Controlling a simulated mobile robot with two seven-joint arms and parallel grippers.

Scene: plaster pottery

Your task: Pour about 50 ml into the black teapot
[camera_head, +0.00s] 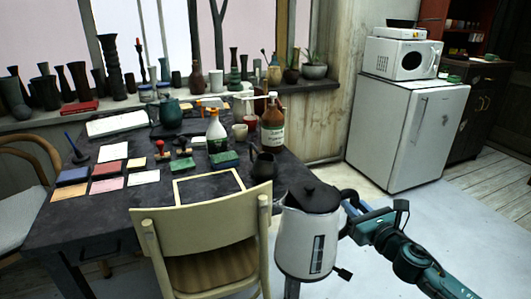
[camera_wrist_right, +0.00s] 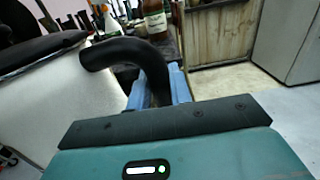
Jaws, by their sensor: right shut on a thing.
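A white electric kettle (camera_head: 306,240) with a black lid and a level window hangs upright in front of the table's right corner. My right gripper (camera_head: 357,215) is shut on its black handle; the handle (camera_wrist_right: 125,52) also shows between the blue fingers in the right wrist view. A small black pot (camera_head: 263,166) stands near the table's right edge, behind the kettle; I cannot tell whether it is the black teapot. A dark teal teapot (camera_head: 170,113) stands farther back on the table. My left gripper is not in view.
A cream chair (camera_head: 200,225) stands at the table's front, left of the kettle. A brown bottle (camera_head: 272,128), a white bottle (camera_head: 216,135) and a cup (camera_head: 240,132) crowd the dark table (camera_head: 110,225). The floor towards the white fridge (camera_head: 405,130) is clear.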

